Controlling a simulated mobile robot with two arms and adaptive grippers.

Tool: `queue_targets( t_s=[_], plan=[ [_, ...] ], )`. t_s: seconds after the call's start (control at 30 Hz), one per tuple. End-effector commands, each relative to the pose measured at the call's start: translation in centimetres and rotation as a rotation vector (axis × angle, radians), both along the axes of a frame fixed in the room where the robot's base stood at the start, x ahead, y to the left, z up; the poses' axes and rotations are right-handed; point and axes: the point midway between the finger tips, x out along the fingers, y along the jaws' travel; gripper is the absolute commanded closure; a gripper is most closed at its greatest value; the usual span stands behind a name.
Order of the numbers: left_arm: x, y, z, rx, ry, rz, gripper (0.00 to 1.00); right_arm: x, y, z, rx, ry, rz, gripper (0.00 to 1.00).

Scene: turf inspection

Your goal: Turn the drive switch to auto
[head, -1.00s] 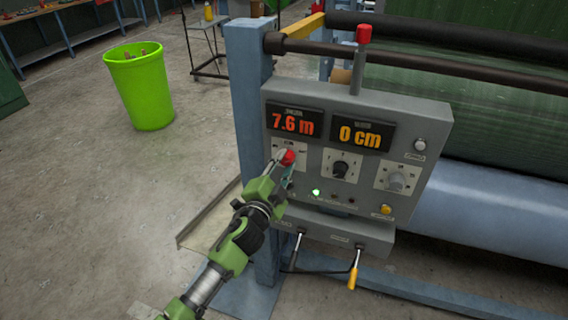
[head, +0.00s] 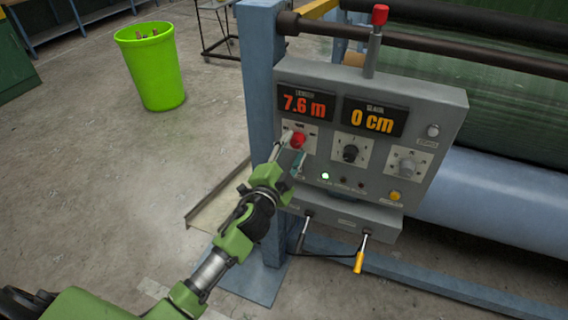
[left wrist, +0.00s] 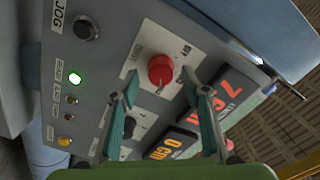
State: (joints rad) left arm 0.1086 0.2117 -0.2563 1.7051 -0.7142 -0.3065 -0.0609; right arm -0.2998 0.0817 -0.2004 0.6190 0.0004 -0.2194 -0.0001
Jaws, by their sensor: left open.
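A red knob (head: 298,140) on a pale plate sits at the upper left of the grey control panel (head: 385,226), below the 7.6 m display. It seems to be the drive switch, though its label is too small to read. In the left wrist view the red knob (left wrist: 160,70) faces me in front of the fingers. My left gripper (head: 291,152) is open, with its teal fingertips (left wrist: 158,86) spread to either side of and short of the knob. No contact shows. My right gripper is not in view.
A black knob (head: 350,153), a grey knob (head: 407,166) and a lit green lamp (head: 325,176) share the panel. A yellow-handled lever (head: 361,254) hangs below. A blue post (head: 262,80) stands left of it. A green bin (head: 150,72) stands farther off on open floor.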

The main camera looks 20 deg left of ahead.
Motion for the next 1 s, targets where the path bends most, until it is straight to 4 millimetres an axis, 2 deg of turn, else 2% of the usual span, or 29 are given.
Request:
queue_targets(
  t_s=[0.3, 0.5, 0.7, 1.0],
  plan=[
    [-6.3, 0.2, -0.2, -0.001, 0.004, 0.000, 0.58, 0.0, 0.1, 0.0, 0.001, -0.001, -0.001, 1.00],
    [-9.1, 0.2, -0.1, -0.001, 0.002, -0.001, 0.58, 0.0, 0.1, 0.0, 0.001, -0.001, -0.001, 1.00],
    [-10.3, 0.3, 0.0, 0.001, 0.000, 0.000, 0.58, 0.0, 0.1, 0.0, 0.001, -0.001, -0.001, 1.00],
    [-10.4, 0.3, 0.0, 0.001, 0.000, 0.000, 0.58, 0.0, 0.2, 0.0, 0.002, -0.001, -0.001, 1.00]
  ],
)
